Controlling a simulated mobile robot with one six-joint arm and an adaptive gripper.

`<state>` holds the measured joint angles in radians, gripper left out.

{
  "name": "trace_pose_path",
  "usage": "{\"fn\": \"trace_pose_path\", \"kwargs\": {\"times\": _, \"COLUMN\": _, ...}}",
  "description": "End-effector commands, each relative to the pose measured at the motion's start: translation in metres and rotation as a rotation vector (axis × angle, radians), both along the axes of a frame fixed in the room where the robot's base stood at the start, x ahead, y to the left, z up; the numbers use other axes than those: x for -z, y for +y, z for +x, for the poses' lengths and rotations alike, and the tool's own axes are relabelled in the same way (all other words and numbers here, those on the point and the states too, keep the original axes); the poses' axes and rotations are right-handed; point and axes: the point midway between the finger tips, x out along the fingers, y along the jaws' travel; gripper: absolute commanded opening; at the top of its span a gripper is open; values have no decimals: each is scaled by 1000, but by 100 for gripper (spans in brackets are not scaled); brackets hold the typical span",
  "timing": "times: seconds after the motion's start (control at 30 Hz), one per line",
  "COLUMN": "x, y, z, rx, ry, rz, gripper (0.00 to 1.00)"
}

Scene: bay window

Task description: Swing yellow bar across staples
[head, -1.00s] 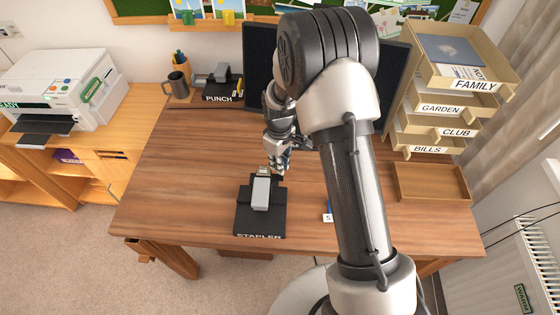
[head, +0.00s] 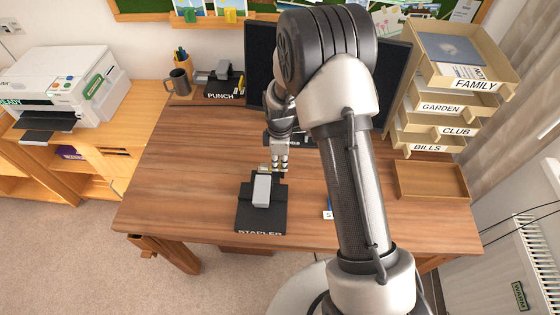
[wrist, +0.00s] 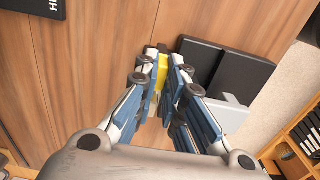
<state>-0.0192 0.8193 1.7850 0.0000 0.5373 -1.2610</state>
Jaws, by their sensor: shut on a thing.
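The stapler has a grey body (head: 262,189) on a black base marked STAPLER (head: 262,218), near the middle front of the desk. In the wrist view its grey body (wrist: 226,113) and black base (wrist: 243,77) lie to the right of my fingers. My gripper (head: 279,169) is at the stapler's far end, pointing down. In the wrist view my gripper (wrist: 162,66) is shut on the yellow bar (wrist: 161,72), which shows between the fingertips. Only a small bit of yellow shows in the head view. I cannot make out any staples.
The wooden desk (head: 180,170) is clear to the left of the stapler. A dark monitor (head: 262,65) stands behind my gripper. Labelled trays (head: 440,108) and an empty wooden tray (head: 432,181) are at the right.

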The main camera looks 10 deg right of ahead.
Motion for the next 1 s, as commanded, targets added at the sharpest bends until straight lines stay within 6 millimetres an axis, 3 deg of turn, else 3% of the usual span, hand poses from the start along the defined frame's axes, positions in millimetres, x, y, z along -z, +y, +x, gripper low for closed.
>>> {"fn": "trace_pose_path", "kwargs": {"times": 0.4, "x": 0, "y": 0, "z": 0, "rx": -10, "ry": 0, "rz": 0, "gripper": 0}}
{"fn": "trace_pose_path", "kwargs": {"times": 0.43, "x": 0, "y": 0, "z": 0, "rx": -10, "ry": 0, "rz": 0, "gripper": 10}}
{"fn": "trace_pose_path", "kwargs": {"times": 0.7, "x": 0, "y": 0, "z": 0, "rx": -8, "ry": 0, "rz": 0, "gripper": 28}}
{"fn": "trace_pose_path", "kwargs": {"times": 1.0, "x": 0, "y": 0, "z": 0, "rx": -8, "ry": 0, "rz": 0, "gripper": 30}}
